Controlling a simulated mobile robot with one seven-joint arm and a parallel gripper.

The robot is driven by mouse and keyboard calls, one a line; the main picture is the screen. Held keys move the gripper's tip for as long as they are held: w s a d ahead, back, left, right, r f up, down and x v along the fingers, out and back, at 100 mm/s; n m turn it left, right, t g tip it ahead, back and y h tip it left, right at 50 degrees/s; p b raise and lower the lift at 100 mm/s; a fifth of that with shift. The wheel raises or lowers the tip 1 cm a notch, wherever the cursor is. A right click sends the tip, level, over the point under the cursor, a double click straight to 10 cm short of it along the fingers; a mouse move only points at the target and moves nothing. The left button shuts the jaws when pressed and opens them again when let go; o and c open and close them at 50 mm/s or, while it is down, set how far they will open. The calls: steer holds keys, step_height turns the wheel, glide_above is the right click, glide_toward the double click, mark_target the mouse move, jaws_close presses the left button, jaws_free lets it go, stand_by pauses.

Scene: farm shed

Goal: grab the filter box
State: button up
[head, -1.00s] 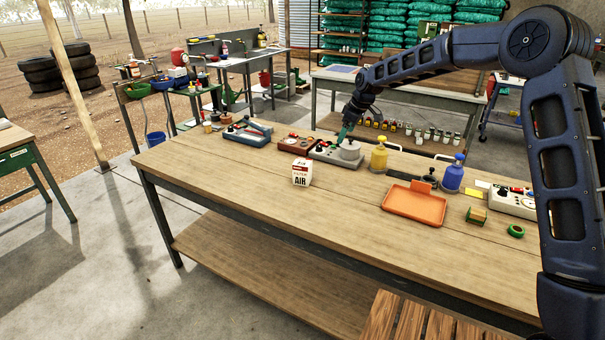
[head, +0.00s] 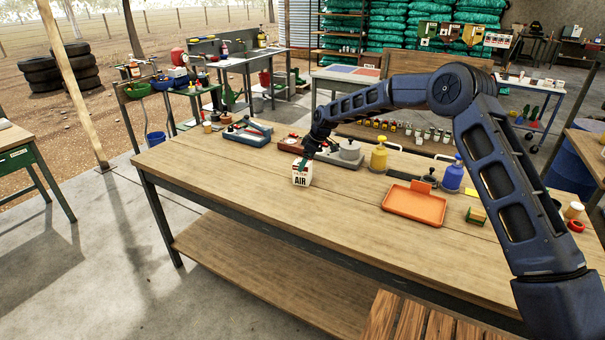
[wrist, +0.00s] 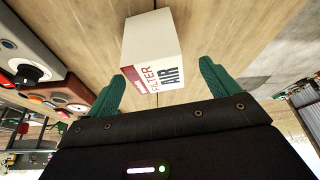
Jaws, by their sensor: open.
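The filter box (head: 301,177) is a small white carton with red and black lettering, standing upright on the wooden workbench (head: 240,195). In the wrist view the filter box (wrist: 150,48) lies just ahead of my gripper, roughly between the lines of its two green fingers. My gripper (head: 306,160) is at the box's upper back edge in the head view, and its tip overlaps the box there. In the wrist view my gripper (wrist: 160,82) is open, with its fingers wide apart and nothing held. I cannot tell whether a finger touches the box.
To the right stand a yellow bottle (head: 379,157), an orange tray (head: 414,204) and a blue bottle (head: 452,176). The bench front and left are clear.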

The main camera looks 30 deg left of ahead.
steer(key=shift+w+x, duration=0.15)
steer(key=shift+x, duration=1.35)
steer(key=shift+w+x, duration=0.1)
steer(key=shift+x, duration=1.35)
steer(key=shift+c, duration=0.2)
steer(key=c, duration=1.2)
